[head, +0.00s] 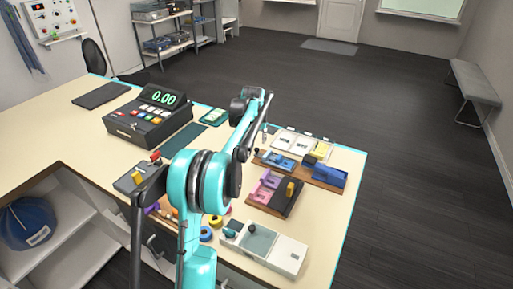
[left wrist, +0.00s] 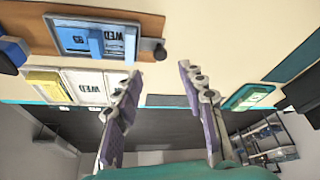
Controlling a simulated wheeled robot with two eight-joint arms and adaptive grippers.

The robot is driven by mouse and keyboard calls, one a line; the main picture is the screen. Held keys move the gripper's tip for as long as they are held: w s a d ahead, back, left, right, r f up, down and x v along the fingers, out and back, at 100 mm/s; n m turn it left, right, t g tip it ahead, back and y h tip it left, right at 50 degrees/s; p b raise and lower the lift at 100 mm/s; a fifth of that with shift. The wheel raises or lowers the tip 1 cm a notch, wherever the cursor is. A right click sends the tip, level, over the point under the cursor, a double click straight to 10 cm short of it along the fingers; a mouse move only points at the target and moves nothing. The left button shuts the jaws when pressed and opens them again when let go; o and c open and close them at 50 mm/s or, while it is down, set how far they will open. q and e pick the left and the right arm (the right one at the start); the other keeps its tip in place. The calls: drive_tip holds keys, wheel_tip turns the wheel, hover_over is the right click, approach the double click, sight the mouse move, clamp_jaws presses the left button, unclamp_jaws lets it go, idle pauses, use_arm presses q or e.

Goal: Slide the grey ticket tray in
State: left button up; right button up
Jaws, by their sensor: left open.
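Pale grey-white ticket trays (head: 302,145) sit in a row at the back right of the counter. I cannot tell for sure which is the grey tray. A blue WED tray (left wrist: 88,40) lies on a wooden board (left wrist: 150,25) with a dark knob (left wrist: 160,50) at its end. My left gripper (head: 245,154) is at the left end of that board. Its fingers (left wrist: 160,75) are apart and empty, beside the knob. My right gripper does not show.

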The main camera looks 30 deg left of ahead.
sight(257, 149)
use_arm(q)
drive_tip(key=b+x, duration=0.2)
drive_tip(key=x, duration=0.5)
drive_tip(key=shift+w+a+f, duration=0.1)
drive_tip(key=shift+f, duration=0.25)
